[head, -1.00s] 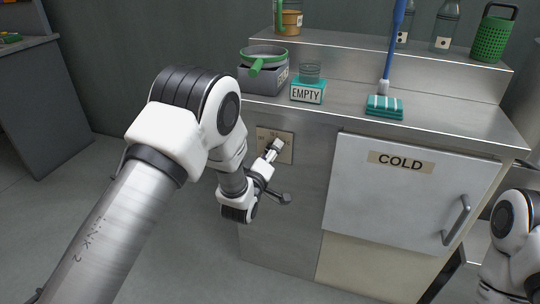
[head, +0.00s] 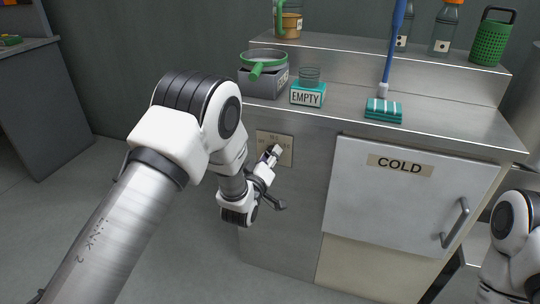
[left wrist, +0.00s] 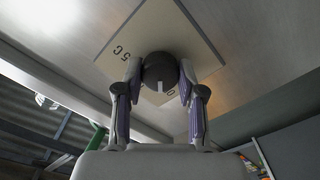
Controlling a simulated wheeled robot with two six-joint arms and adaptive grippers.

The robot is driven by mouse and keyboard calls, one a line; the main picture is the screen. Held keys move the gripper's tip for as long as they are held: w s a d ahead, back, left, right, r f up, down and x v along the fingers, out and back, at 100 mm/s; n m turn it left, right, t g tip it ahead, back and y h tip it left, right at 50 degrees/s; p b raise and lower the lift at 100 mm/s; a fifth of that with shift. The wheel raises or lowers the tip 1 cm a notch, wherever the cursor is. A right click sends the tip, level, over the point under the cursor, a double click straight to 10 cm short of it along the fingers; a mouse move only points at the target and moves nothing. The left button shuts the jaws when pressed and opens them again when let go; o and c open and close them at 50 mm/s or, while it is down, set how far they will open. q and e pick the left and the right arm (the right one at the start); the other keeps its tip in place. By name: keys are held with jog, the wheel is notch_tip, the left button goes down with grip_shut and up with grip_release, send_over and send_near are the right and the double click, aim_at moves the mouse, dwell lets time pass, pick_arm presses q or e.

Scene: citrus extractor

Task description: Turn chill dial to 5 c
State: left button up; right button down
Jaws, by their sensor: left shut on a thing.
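The chill dial is a dark round knob (left wrist: 158,66) on a beige label plate (left wrist: 125,30), seen close up in the left wrist view. The plate has "5 C" printed to the left of the knob and part of another marking below it to the right. The plate also shows in the head view (head: 285,157) on the cabinet front. My left gripper (left wrist: 160,78) is shut on the knob, one finger on each side. In the head view the left gripper (head: 271,154) covers the knob. My right gripper is out of view.
A cabinet door labelled COLD (head: 385,205) is right of the plate. On the counter above stand a grey box with a green-handled strainer (head: 265,58), a teal EMPTY holder (head: 308,96) with a glass, and a blue-handled brush (head: 384,109). Floor left of the cabinet is clear.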

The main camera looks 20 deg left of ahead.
pick_arm(q)
jog(key=m+p, duration=0.3)
jog(key=m, duration=1.8)
jog(key=shift+m, duration=0.4)
jog(key=o, duration=1.1)
jog(key=shift+o, duration=0.2)
jog(key=s, duration=1.2)
jog(key=shift+a, duration=0.2)
